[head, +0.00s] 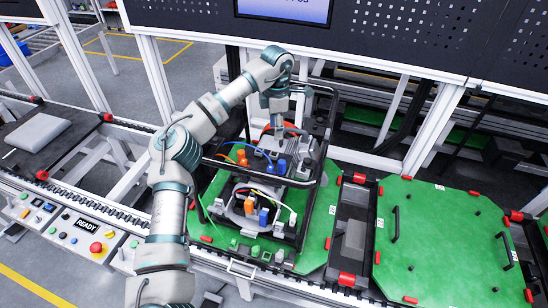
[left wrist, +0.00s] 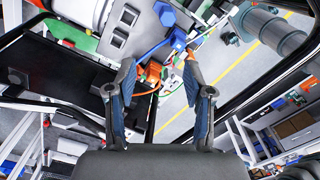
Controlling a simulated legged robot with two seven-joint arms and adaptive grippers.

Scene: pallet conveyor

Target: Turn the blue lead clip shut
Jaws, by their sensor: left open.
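Blue clip parts (head: 276,167) show on the unit on the upper rack, below and beside my left gripper (head: 279,130) in the head view. In the left wrist view a blue clip (left wrist: 178,39) with a blue lead is beyond the fingertips, near the top centre. My left gripper (left wrist: 160,72) has its fingers spread apart, with nothing held between them. An orange connector (left wrist: 152,72) with an orange lead appears between the fingers, behind them. Whether the blue clip is turned shut cannot be told. My right gripper is not in view.
A black tubular frame (head: 318,165) surrounds the unit. A lower unit with an orange connector (head: 263,217) sits in front on a green pallet (head: 318,245). An empty green pallet (head: 445,235) lies to the right. A button panel (head: 75,232) is at left.

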